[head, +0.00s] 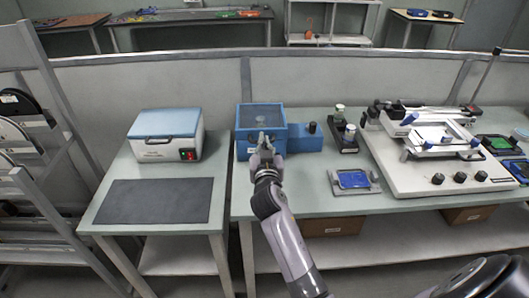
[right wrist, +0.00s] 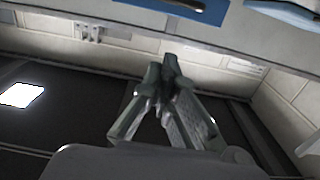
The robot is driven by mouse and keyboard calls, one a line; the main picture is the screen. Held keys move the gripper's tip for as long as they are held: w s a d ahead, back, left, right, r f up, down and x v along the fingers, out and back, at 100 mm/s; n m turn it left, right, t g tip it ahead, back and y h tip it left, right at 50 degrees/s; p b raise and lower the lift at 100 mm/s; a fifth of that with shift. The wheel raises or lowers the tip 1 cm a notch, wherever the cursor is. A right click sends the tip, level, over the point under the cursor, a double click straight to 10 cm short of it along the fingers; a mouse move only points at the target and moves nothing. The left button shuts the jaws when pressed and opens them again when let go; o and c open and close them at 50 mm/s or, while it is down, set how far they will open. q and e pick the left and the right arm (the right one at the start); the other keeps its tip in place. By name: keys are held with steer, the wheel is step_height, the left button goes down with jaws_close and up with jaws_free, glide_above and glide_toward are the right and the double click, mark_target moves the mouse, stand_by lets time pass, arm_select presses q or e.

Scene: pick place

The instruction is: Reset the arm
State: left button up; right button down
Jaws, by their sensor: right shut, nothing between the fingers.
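My right gripper (head: 263,140) is at the middle of the head view, at the end of my raised arm. It overlaps the front of a blue box-shaped device (head: 247,115) in the picture; I cannot tell whether they touch. In the right wrist view the fingers of my right gripper (right wrist: 166,72) come together at their tips with nothing held between them. My left gripper is in neither view.
A white machine with a blue lid (head: 166,122) and a dark mat (head: 155,200) are on the left table. On the right table are a blue card in a holder (head: 353,180), small bottles (head: 349,134) and a large white apparatus (head: 400,178). A grey rack stands far left.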

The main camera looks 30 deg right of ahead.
steer(key=shift+b+v, duration=0.3)
steer(key=shift+v, duration=1.75)
